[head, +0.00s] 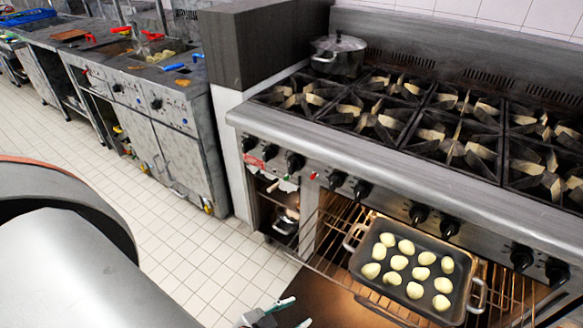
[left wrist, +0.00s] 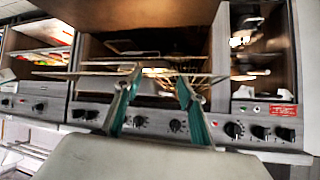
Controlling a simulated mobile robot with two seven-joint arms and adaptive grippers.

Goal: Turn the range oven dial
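The steel range front (head: 385,194) carries a row of black dials, among them dials (head: 336,180), (head: 418,213) and (head: 521,257); I cannot tell which one is the oven dial. In the left wrist view, dials (left wrist: 177,125) show along the panel, and the picture looks upside down. My left gripper (head: 285,314) is low at the bottom edge of the head view, in front of the open oven and below the dials. Its teal fingers (left wrist: 158,82) are apart with nothing held, touching no dial. My right gripper is not in view.
A tray (head: 356,261) of pale rounds sits on the pulled-out oven rack (head: 318,250), jutting out below the dials. A lidded pot (head: 338,56) stands on the cooktop's back left. Steel counters (head: 178,110) line the left. The tiled floor (head: 180,225) between is clear.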

